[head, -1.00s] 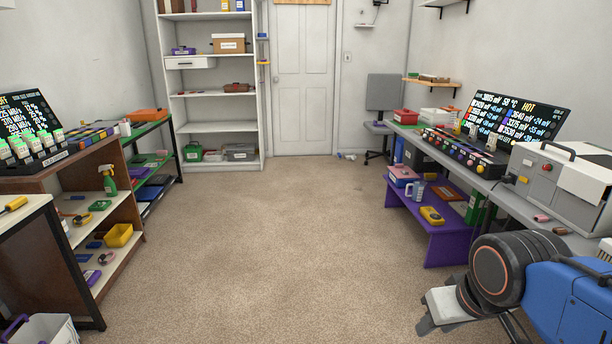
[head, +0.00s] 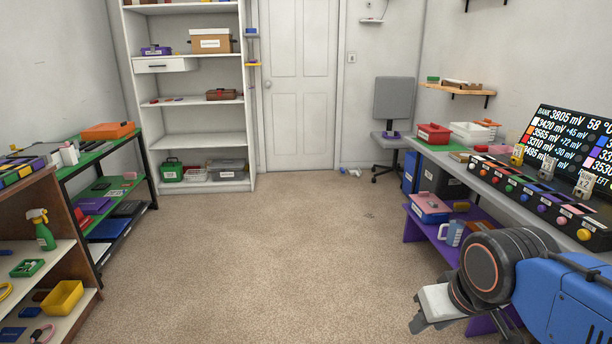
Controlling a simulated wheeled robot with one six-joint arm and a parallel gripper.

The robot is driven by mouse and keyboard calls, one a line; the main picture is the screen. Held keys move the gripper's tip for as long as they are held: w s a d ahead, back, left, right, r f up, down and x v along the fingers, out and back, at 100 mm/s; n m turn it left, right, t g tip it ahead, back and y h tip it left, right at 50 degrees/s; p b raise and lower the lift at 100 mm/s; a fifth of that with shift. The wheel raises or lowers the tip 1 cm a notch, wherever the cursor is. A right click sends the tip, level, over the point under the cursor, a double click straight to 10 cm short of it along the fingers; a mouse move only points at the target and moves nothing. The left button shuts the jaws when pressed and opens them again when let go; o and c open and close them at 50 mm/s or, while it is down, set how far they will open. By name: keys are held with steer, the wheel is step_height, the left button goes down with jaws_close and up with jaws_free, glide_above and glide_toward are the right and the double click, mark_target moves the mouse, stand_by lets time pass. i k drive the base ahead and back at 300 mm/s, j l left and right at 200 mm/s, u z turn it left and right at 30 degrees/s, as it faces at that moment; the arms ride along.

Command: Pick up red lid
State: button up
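I cannot single out a red lid for certain. A red open-topped box or lid (head: 433,133) sits at the far end of the grey workbench on the right. A blue box with a pinkish-red top (head: 430,203) sits on the low purple table below the bench. My gripper (head: 418,324) is at the lower right, low in front of the purple table and well apart from both. Its fingers point down and show small and partly from the side, so its opening is unclear. I see nothing held in it.
Carpet (head: 270,260) is clear through the middle to the door. The grey workbench (head: 490,178) bounds the right; the purple table (head: 412,228) stands under it. A green shelf unit (head: 98,153) and brown shelving (head: 72,203) line the left. A chair (head: 393,100) stands at the back.

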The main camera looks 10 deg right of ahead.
mark_target(432, 128)
steer(key=i, duration=1.7)
